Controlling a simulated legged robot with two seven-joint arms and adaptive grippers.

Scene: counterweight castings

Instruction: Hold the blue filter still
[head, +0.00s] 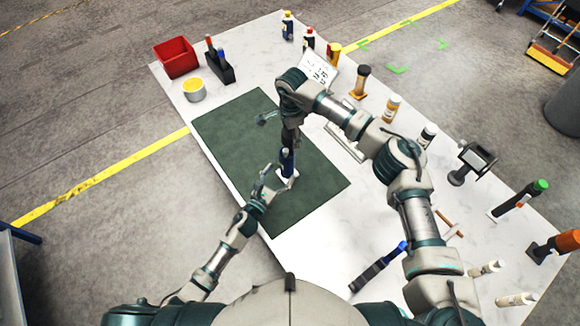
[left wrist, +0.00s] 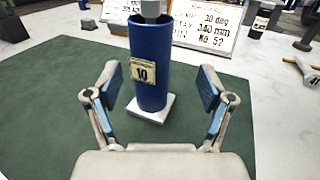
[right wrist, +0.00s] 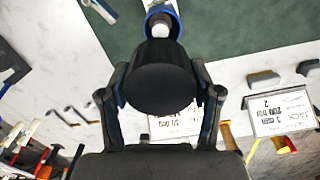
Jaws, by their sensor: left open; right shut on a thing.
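The blue filter (left wrist: 152,50) stands upright on a white base (left wrist: 150,108) in the left wrist view, with a tag marked 10 on its side. It also shows in the head view (head: 287,162), on the dark green mat (head: 235,118). My left gripper (head: 270,181) is open, with its fingers to either side of the filter's line and clear gaps to it. My right gripper (head: 290,128) is above the filter, shut on a dark round-ended thing (right wrist: 160,88). Beyond that thing the filter's blue rim (right wrist: 162,16) shows. A grey part sits at the filter's top.
A red bin (head: 176,57), a dark holder (head: 220,70) and a yellow-topped can (head: 194,90) stand at the table's back left. Bottles and tools line the right side. Printed signs (left wrist: 207,25) stand behind the filter. The mat's left part is clear.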

